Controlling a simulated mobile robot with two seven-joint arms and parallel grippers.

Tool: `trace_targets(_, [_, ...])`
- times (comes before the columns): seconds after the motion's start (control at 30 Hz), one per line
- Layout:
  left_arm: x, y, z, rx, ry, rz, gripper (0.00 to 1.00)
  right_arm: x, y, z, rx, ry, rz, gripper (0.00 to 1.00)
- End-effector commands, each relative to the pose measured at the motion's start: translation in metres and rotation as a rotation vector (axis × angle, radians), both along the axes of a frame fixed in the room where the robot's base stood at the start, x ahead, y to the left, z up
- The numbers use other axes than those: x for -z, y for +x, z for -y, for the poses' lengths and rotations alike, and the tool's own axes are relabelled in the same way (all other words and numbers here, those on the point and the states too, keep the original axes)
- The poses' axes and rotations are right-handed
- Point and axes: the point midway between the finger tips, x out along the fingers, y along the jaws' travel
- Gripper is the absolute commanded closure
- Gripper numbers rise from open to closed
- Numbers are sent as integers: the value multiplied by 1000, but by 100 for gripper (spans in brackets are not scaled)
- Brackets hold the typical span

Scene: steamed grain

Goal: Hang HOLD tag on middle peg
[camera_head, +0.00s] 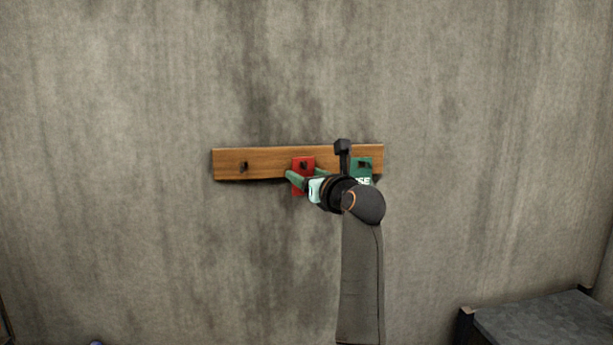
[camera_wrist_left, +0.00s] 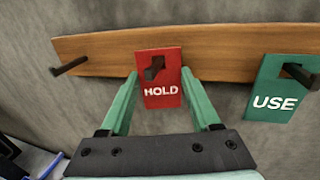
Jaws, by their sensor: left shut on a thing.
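The red HOLD tag (camera_head: 298,161) is at the middle of the wooden peg board (camera_head: 265,162). In the left wrist view the HOLD tag (camera_wrist_left: 161,103) faces me upright, its lettering readable. The dark middle peg (camera_wrist_left: 153,68) shows at the tag's hole and appears to pass through it. My left gripper (camera_head: 301,177) is shut on the HOLD tag, with one green finger at each side edge; both fingers also show in the left wrist view (camera_wrist_left: 160,78). My right gripper is not in view.
A green USE tag (camera_wrist_left: 272,103) hangs on the right peg (camera_wrist_left: 299,72). The left peg (camera_head: 243,167) is bare. A dark box-like surface (camera_head: 545,322) stands at the lower right. The wall around the board is clear.

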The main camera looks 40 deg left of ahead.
Motion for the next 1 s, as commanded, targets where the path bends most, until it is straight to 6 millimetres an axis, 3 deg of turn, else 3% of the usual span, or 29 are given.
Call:
trace_targets(0.03, [0, 0, 0, 0, 0, 0, 88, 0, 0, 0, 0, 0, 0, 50])
trace_targets(0.07, [0, 0, 0, 0, 0, 0, 33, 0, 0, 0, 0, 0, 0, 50])
trace_targets(0.33, [0, 0, 0, 1, 0, 0, 3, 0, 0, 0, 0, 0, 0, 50])
trace_targets(0.77, [0, 1, 2, 5, 1, 2, 2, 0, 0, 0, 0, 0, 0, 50])
trace_targets(1.0, [3, -11, 28, 6, -1, 5, 2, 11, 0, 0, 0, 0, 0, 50])
